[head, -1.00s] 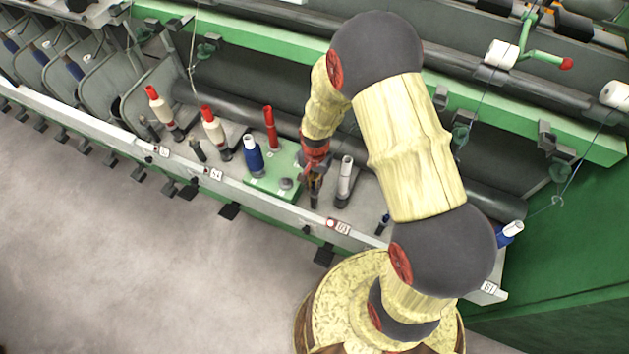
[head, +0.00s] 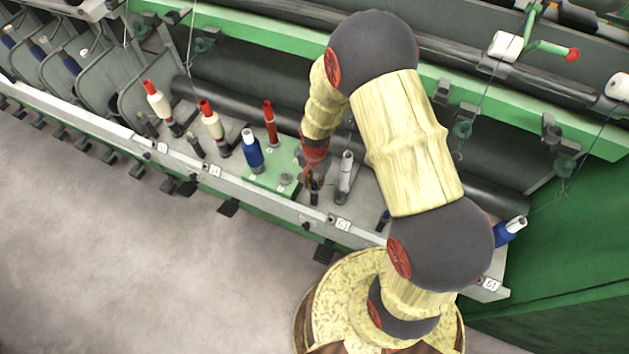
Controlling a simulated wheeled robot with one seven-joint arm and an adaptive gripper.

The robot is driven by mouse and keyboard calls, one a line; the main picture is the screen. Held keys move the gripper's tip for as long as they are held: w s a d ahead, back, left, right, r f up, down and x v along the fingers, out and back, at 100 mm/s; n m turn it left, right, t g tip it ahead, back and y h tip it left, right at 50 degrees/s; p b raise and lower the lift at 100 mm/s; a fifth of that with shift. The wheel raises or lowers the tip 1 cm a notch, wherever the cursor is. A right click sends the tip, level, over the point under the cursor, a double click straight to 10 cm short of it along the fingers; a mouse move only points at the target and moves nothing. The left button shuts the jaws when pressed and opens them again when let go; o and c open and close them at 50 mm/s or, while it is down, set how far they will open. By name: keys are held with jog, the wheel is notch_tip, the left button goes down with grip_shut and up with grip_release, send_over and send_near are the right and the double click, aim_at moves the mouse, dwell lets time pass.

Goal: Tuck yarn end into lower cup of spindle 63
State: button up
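The number plate 63 (head: 343,225) is on the pale front rail. Just behind and left of it a short dark spindle (head: 314,197) stands on the rail, with no bobbin visible on it. My gripper (head: 311,181) points down at the top of this spindle, very close to it. The fingers are small and dark here, so their opening and any grip do not show. The yarn end and the spindle's lower cup cannot be made out. A bobbin with a pale tube (head: 346,172) stands upright just right of the gripper.
A green plate (head: 272,178) left of the gripper carries a blue bobbin (head: 252,152) and a red tube (head: 270,124). White bobbins with red tops (head: 211,121) stand farther left. A dark roller (head: 225,100) runs behind. The grey floor is clear.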

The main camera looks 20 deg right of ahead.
jog(key=o, duration=0.3)
notch_tip(320, 180, up, 12)
dwell(0.7)
dwell(0.4)
